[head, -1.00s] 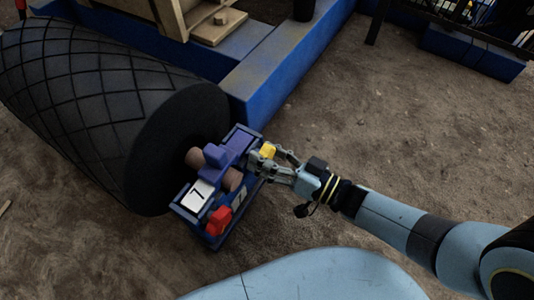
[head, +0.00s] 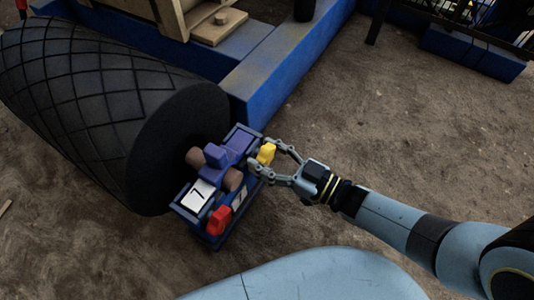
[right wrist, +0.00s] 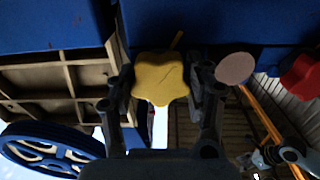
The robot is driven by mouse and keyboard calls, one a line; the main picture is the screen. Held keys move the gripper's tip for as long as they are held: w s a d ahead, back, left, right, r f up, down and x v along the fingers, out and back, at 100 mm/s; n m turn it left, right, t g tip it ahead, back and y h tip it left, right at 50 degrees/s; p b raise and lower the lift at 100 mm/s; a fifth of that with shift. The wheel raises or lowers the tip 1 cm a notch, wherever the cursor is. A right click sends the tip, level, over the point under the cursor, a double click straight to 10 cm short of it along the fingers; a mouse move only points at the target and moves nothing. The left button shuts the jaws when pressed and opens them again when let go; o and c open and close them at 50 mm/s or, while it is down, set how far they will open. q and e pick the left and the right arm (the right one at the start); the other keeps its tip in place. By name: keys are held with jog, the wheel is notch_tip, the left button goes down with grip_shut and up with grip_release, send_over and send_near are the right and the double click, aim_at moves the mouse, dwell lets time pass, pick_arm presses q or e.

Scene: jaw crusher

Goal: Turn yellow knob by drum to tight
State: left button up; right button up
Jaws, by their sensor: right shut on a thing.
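The yellow knob (head: 266,153) sits on the right side of the blue bearing block (head: 240,135) at the end of the black drum (head: 80,105). In the right wrist view the knob (right wrist: 160,78) is a lobed yellow star shape, seen face-on. My right gripper (head: 262,156) is shut on it, with one finger on each side; the fingers also show in the wrist view (right wrist: 162,85). A red knob (head: 218,220) is on the near end of the same block.
A white plate marked 7 (head: 198,195) and a brown shaft (head: 233,180) are on the block. A blue frame beam (head: 275,75) runs behind it. Bare dirt ground (head: 400,130) lies open to the right.

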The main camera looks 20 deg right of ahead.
jog(key=shift+n, duration=0.6)
jog(key=o, duration=1.2)
jog(key=v, duration=1.2)
jog(key=shift+d, duration=0.1)
